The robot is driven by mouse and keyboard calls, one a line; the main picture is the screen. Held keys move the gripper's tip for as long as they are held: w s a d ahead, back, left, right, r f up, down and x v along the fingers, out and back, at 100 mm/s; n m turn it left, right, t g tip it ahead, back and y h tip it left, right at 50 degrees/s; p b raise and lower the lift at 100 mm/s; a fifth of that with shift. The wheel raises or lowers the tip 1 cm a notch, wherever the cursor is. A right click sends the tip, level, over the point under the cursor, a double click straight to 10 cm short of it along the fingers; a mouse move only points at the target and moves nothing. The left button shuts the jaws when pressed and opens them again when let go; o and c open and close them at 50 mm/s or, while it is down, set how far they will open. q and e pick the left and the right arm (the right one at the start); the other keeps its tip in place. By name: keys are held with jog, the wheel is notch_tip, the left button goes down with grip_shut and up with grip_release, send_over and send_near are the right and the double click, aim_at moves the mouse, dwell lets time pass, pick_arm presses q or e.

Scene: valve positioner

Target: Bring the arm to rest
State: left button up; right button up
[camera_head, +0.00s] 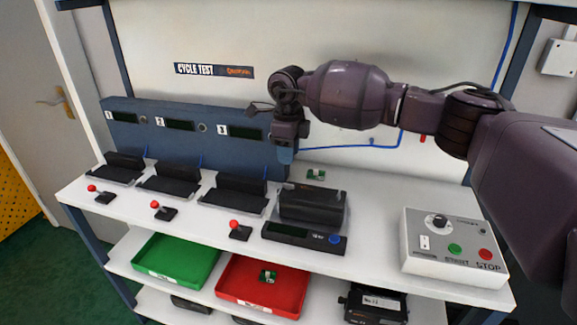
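My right arm comes in from the right and reaches across the bench. Its gripper (286,154) points down in front of the blue-grey panel, above the back of the bench. The bluish fingertips are seen close together, and I cannot tell whether they are open or shut. Nothing clearly shows between them. My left gripper is not in view.
The white bench (375,195) bears several black cradles, joysticks with red knobs, a black device (312,205), a small green part (316,174) and a control box (452,246). Below are a green tray (205,283) and a red tray (240,292) holding another small green part.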

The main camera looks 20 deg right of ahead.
jog(key=shift+r, duration=0.85)
